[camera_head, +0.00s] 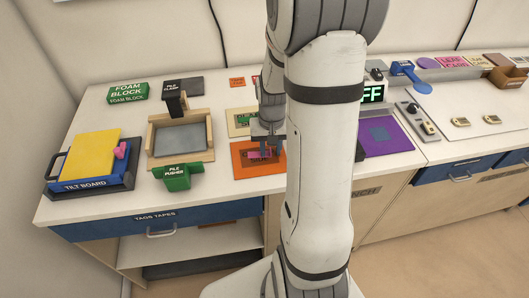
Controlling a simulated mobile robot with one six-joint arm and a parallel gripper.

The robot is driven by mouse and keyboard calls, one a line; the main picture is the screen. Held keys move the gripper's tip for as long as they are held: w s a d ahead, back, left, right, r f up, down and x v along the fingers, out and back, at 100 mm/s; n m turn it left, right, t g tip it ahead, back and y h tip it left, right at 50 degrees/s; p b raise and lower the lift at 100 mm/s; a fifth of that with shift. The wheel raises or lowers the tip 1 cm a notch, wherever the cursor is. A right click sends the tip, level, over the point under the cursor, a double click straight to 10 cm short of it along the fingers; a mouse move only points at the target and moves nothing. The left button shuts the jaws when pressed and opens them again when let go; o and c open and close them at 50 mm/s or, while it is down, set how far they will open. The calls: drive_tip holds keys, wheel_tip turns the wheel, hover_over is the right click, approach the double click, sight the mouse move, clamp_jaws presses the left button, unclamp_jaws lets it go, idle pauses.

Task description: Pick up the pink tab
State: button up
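A small pink piece (259,155) shows on or just above an orange mat (241,171), by my fingertips. Another pink piece (121,150) sits at the right side of the yellow sheet (88,157) on the blue tilt board (90,184). I cannot tell which of the two is the pink tab. My gripper (266,152) points down over the orange mat, right at the first pink piece. The fingers are small and dark here, and I cannot tell whether they touch or grip it. My arm hides the mat's right side.
A wooden-framed tray (207,154) and a green pile pusher (176,177) stand left of the mat. A green foam block (128,92) lies at the back left. A purple mat (398,137) lies to the right. Bare white bench shows along the front left.

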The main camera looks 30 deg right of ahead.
clamp_jaws()
drive_tip(key=shift+r, duration=0.15)
idle(0.4)
